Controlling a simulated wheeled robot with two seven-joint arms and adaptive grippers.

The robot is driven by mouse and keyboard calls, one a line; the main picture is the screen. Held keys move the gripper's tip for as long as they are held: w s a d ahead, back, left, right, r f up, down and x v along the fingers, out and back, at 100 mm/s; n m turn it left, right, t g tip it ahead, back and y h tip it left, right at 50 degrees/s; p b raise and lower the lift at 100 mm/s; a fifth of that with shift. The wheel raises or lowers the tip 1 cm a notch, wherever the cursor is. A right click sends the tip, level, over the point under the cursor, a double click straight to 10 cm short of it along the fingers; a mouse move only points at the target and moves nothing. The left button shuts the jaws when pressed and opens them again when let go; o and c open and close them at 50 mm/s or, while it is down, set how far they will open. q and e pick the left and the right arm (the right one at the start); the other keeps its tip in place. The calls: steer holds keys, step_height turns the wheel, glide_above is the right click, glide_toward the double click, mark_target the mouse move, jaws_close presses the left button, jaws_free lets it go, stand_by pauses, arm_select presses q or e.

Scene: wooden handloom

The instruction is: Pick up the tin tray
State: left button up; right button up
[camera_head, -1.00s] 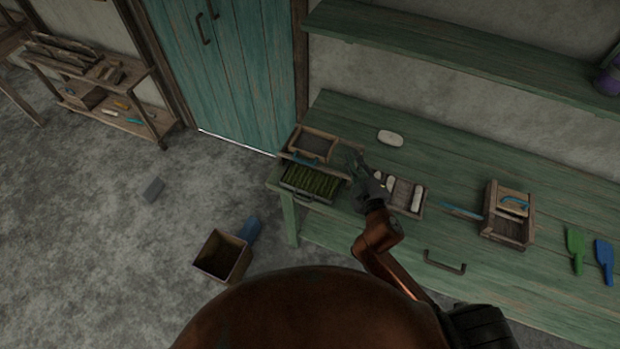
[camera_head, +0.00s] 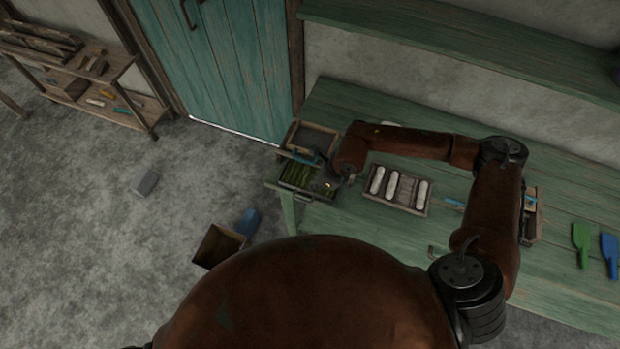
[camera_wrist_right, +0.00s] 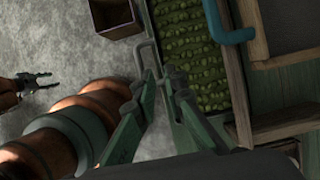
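The tin tray (camera_head: 298,177), filled with green stuff, sits at the left end of the green table. In the right wrist view its green contents (camera_wrist_right: 190,45) and a thin metal handle (camera_wrist_right: 146,52) on its side show large. My right gripper (camera_head: 330,186) is at the tray's right front corner in the head view. In the wrist view its fingertips (camera_wrist_right: 163,74) are a little apart, right at the near end of the handle; I cannot tell if they touch it. My left gripper (camera_wrist_right: 38,82) shows with parted jaws at the wrist view's left, away from the tray.
A wooden frame box (camera_head: 312,137) with a blue-handled tool stands right behind the tray. A divided tray with white pieces (camera_head: 378,182) lies to the right, beside my arm. An open box (camera_head: 218,246) stands on the floor below. Green and blue scoops (camera_head: 581,245) lie far right.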

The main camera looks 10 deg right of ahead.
mark_target(307, 191)
steer(key=shift+x, duration=1)
steer(key=x, duration=0.5)
steer(key=shift+w+a, duration=0.1)
arm_select(q)
steer(key=shift+s+r, duration=0.1)
steer(key=shift+r, duration=0.1)
arm_select(e)
jaws_close()
steer(key=shift+r, duration=0.15)
